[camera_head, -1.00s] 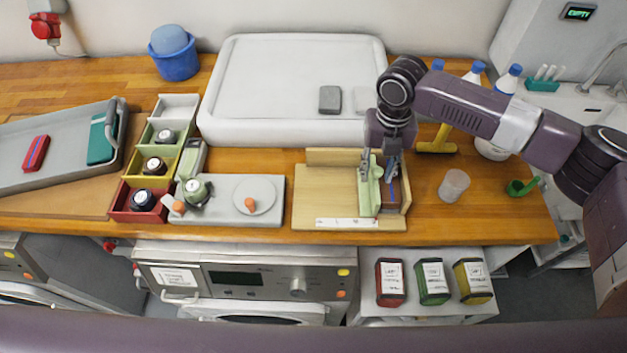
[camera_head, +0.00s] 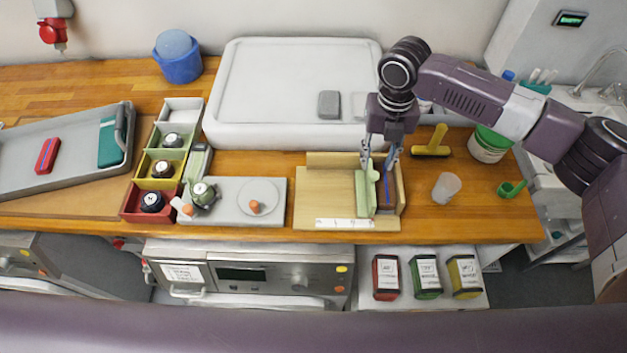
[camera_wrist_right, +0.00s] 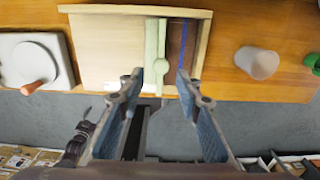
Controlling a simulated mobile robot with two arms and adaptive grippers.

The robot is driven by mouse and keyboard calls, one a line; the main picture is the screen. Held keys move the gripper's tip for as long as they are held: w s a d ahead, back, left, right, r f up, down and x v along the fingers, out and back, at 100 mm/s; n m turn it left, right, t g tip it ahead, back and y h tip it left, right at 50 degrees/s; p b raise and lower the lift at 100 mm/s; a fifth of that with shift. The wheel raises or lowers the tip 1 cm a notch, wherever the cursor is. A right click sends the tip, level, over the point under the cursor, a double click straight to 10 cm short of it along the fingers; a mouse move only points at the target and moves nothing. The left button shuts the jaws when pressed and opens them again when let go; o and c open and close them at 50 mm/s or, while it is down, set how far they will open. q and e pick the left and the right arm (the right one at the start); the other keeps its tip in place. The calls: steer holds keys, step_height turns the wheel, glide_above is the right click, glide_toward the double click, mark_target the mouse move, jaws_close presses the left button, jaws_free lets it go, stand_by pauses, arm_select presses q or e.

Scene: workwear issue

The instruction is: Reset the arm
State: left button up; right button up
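My right gripper (camera_head: 379,160) is above the wooden fixture (camera_head: 325,190) on the counter. In the right wrist view its two fingers (camera_wrist_right: 160,85) stand apart with nothing held between them. Below them, a pale green bar (camera_head: 367,190) runs along the fixture, and a dark brown piece with a blue stripe (camera_head: 387,188) lies beside it against the fixture's right wall. The bar also shows in the right wrist view (camera_wrist_right: 152,50), with a rounded knob near the fingertips. My left gripper is not in view.
A clear cup (camera_head: 446,188) and a green scoop-like item (camera_head: 511,189) stand right of the fixture. A yellow-handled tool (camera_head: 432,148) and a white tub (camera_head: 488,146) are behind. A grey board (camera_head: 233,216) is to the left, and a large white tray (camera_head: 290,75) is at the back.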

steer(key=shift+r, duration=0.45)
